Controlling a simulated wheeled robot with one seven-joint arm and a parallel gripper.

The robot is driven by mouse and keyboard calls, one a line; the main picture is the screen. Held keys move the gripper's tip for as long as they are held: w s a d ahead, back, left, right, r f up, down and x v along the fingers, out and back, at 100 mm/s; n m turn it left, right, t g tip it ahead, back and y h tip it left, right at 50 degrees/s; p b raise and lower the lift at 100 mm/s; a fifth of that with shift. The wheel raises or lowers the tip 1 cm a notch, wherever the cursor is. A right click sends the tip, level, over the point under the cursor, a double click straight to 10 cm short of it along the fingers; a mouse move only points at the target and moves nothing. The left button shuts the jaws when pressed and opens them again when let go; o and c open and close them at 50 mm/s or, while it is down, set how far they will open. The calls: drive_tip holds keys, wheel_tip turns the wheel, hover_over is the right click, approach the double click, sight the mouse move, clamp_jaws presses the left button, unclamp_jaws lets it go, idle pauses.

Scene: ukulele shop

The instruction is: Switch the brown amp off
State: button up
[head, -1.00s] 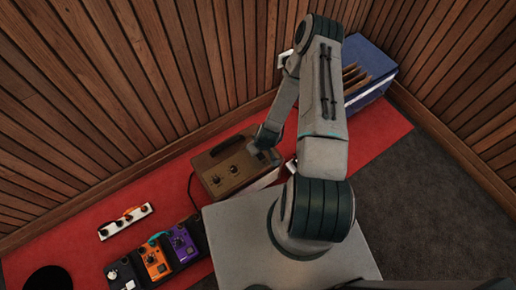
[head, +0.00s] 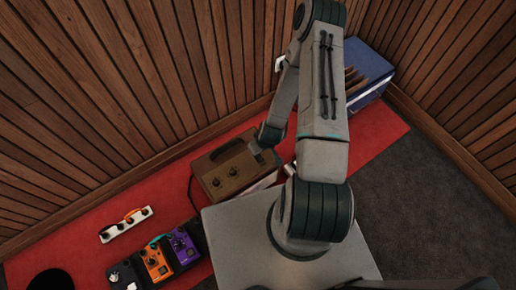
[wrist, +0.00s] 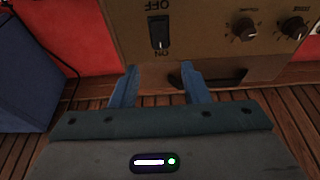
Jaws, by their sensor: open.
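I cannot tell which side of the rocker is pressed. My gripper (wrist: 160,84) is open and empty, its two blue fingers apart and pointing toward the panel just below the switch. In the head view, my gripper (head: 261,152) is at the amp's right end, partly hidden by the arm.
Orange (head: 157,265) and purple (head: 184,246) pedals stand front left. A white strip (head: 126,225) is on the red mat (head: 75,235). A blue crate (head: 368,72) stands back right.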

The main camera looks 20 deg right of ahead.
drive_tip(key=p+v, duration=0.1)
drive_tip(key=v, duration=0.5)
drive_tip(key=shift+r, duration=0.3)
wheel_tip(320, 180, up, 33)
drive_tip(key=w+p, duration=0.3)
drive_tip(key=p, duration=0.7)
drive_tip(key=s+a+r+m+p, duration=0.1)
drive_tip(key=s+r+p, duration=0.3)
drive_tip(key=r, duration=1)
drive_tip(key=s+a+r+m+h+p, duration=0.1)
drive_tip(key=s+r+m+p, duration=0.1)
drive_tip(key=s+r+p, duration=0.3)
drive_tip(key=s+v, duration=0.1)
drive_tip(key=v, duration=0.8)
drive_tip(key=shift+s, duration=0.3)
